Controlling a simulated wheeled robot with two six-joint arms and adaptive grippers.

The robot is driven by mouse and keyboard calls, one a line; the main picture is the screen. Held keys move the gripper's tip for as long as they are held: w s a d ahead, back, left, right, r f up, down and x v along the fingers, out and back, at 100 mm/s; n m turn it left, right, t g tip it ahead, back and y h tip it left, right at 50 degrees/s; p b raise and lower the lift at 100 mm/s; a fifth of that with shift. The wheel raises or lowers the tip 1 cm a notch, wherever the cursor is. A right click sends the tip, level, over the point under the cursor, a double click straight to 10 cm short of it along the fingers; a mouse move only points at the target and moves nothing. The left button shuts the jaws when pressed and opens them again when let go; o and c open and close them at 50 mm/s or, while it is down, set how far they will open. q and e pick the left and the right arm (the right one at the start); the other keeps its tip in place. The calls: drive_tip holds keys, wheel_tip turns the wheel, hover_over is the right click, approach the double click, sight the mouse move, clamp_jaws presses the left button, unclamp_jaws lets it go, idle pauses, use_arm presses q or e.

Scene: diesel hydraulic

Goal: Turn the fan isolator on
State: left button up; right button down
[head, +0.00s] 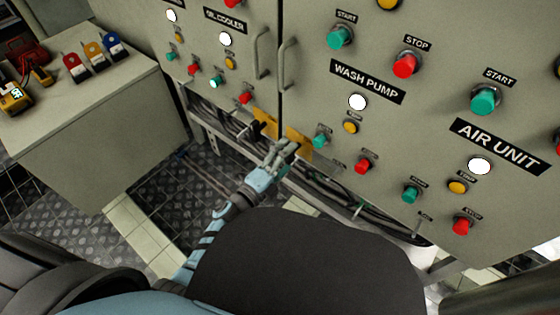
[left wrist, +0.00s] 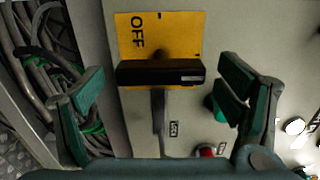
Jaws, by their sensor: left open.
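A yellow isolator plate (head: 297,140) is low on the grey cabinet, just right of the door seam. In the left wrist view the plate (left wrist: 180,35) is marked OFF, with a black bar handle (left wrist: 160,73) across it. My left gripper (head: 285,149) is in front of this plate. Its fingers are open, one on each side of the handle, with clear gaps and no visible grip. A second yellow plate (head: 266,124) with a dark handle is just left of the seam. I cannot read a fan label on either. My right gripper is not in view.
Green start button (head: 320,141) and red stop button (head: 363,166) are right of the isolator. Cables (head: 330,185) run beneath the cabinet edge. A bench (head: 100,95) at left holds padlocks (head: 93,55) and a yellow meter (head: 14,98). Tiled floor is open between.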

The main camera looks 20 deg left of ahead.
use_arm(q)
drive_tip(key=v, duration=1.1)
drive_tip(key=shift+s, duration=0.3)
drive_tip(key=b+v, duration=0.1)
drive_tip(key=v, duration=0.7)
